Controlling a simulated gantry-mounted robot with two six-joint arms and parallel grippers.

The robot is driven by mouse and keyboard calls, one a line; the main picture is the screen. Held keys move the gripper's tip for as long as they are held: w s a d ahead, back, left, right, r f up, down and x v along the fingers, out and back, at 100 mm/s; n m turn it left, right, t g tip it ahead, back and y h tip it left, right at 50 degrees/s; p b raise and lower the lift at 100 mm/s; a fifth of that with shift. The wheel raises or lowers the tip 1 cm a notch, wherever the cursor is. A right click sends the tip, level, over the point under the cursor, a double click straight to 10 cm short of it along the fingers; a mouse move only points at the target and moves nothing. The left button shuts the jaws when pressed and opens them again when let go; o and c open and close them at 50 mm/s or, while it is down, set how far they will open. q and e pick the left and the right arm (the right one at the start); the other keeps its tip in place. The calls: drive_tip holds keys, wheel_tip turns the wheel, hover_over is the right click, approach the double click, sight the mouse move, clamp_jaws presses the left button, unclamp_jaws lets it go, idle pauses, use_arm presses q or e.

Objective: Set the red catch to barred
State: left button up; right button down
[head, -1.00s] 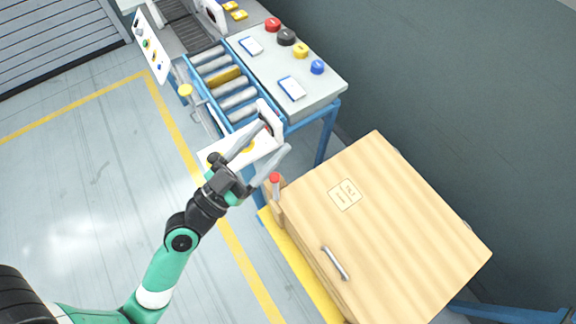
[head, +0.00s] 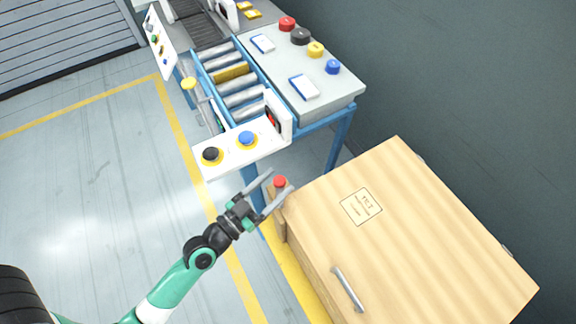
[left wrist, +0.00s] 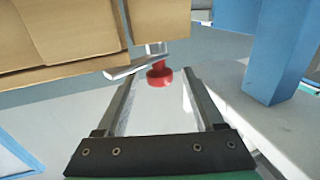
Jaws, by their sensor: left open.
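In the left wrist view, the red knob (left wrist: 159,75) shows between the two fingertips (left wrist: 157,80), beside the cabinet's wooden edge (left wrist: 70,35). I see no finger closed on it, and cannot tell whether either finger touches it. My right gripper is in neither view.
A white panel with a black button (head: 211,155) and a blue button (head: 247,140) stands just beyond my left gripper. A roller conveyor (head: 232,73) and a grey bench with coloured knobs (head: 330,100) lie behind. A metal handle (head: 347,288) is on the cabinet. Open floor lies left.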

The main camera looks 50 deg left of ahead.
use_arm(q)
drive_tip(key=w, duration=0.4)
drive_tip(key=shift+w+a+f+p, duration=0.1)
drive_tip(key=shift+w+a+p, duration=0.05)
drive_tip(key=shift+w+p, duration=0.25)
drive_tip(key=shift+c, duration=0.2)
clamp_jaws()
